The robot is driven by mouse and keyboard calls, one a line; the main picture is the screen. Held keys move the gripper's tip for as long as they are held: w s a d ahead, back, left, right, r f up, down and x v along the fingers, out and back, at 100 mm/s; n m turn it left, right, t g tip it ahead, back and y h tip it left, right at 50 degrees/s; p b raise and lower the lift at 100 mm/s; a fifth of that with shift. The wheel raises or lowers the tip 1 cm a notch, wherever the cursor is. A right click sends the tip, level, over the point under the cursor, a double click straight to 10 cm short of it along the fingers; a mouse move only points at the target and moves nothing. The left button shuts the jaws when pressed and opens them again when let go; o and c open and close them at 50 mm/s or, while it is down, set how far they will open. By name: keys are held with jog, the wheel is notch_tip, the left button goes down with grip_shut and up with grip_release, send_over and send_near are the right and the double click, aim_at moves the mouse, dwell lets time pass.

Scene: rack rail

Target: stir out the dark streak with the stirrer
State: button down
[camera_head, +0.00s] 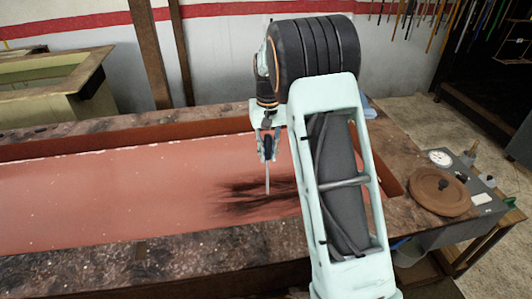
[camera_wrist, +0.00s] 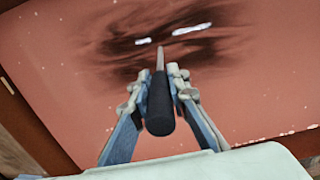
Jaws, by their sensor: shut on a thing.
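A long trough (camera_head: 60,235) holds a reddish liquid or pulp (camera_head: 110,190). A dark streak (camera_head: 245,205) lies in its right part, with ragged ends toward the left. In the wrist view the dark streak (camera_wrist: 125,45) spreads ahead of the fingers, with bright glints in it. My gripper (camera_head: 268,145) is above the streak and points down. In the wrist view my gripper (camera_wrist: 158,88) is shut on the black handle of the stirrer (camera_wrist: 160,110). The stirrer's thin grey rod (camera_head: 267,180) reaches down to the streak. Whether its tip is under the surface is hard to tell.
The trough has a dark, rough rim (camera_head: 200,250) and a raised back wall (camera_head: 130,137). A round brown lid (camera_head: 437,192) and a white dial (camera_head: 440,157) lie on the right. Wooden posts (camera_head: 148,55) stand behind. My arm hides the trough's right part.

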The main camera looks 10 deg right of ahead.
jog(key=d, duration=1)
jog(key=a+p, duration=0.2)
jog(key=a, duration=1.8)
jog(key=d, duration=0.9)
jog(key=shift+d, duration=0.2)
jog(key=d, duration=1)
jog(key=a, duration=2)
jog(key=d, duration=1)
